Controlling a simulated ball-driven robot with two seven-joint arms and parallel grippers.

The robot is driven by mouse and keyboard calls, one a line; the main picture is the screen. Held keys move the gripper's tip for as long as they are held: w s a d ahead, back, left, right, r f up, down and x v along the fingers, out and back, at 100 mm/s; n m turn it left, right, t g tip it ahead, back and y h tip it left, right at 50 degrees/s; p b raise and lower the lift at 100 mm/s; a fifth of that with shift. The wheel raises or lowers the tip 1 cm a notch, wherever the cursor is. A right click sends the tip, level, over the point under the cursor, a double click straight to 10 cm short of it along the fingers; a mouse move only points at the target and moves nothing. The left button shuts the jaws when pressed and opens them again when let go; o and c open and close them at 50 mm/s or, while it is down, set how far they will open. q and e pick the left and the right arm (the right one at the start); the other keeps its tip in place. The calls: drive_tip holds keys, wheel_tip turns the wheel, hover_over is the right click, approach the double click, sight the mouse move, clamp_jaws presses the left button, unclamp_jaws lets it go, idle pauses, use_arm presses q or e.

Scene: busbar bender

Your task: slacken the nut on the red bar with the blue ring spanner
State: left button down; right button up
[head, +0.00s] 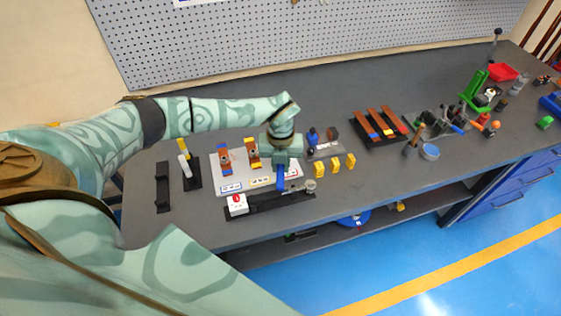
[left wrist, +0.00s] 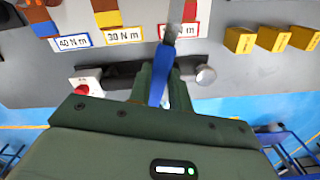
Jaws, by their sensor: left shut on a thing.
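My left gripper (head: 281,168) is shut on the blue ring spanner (head: 281,180), which hangs down from its jaws. In the left wrist view the blue spanner (left wrist: 158,82) runs between the fingers, its far end by a partly covered label. A reddish-brown bar end (left wrist: 190,8) shows behind that label. Beside it are a bar with yellow (head: 253,150) and a bar with blue and red (head: 224,156). My arm hides part of the third station, and I cannot make out the nut or whether the spanner touches it. My right gripper is not in view.
A black rail with a white box and red knob (head: 237,204) lies at the front edge. Yellow blocks (head: 334,165) stand to the right. A black tray holds copper bars (head: 379,125). A green bending tool (head: 476,85) is farther right. Bare bench lies behind.

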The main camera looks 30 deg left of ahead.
use_arm(q)
drive_tip(key=shift+f, duration=0.1)
idle(0.4)
drive_tip(key=shift+w+d+n, duration=0.35)
drive_tip(key=shift+d+n, duration=0.15)
drive_tip(key=shift+n, duration=0.1)
drive_tip(key=shift+w+d+n, duration=0.35)
drive_tip(key=shift+d+n, duration=0.05)
drive_tip(key=shift+n, duration=0.2)
drive_tip(key=shift+w+d, duration=0.1)
drive_tip(key=shift+n, duration=0.6)
drive_tip(key=shift+w+d+r+p, duration=0.15)
drive_tip(key=shift+r+p, duration=1)
drive_tip(key=shift+r, duration=0.15)
drive_tip(key=shift+w+d+r+p, duration=0.1)
drive_tip(key=shift+w+r+p, duration=0.05)
drive_tip(key=shift+r+p, duration=1.05)
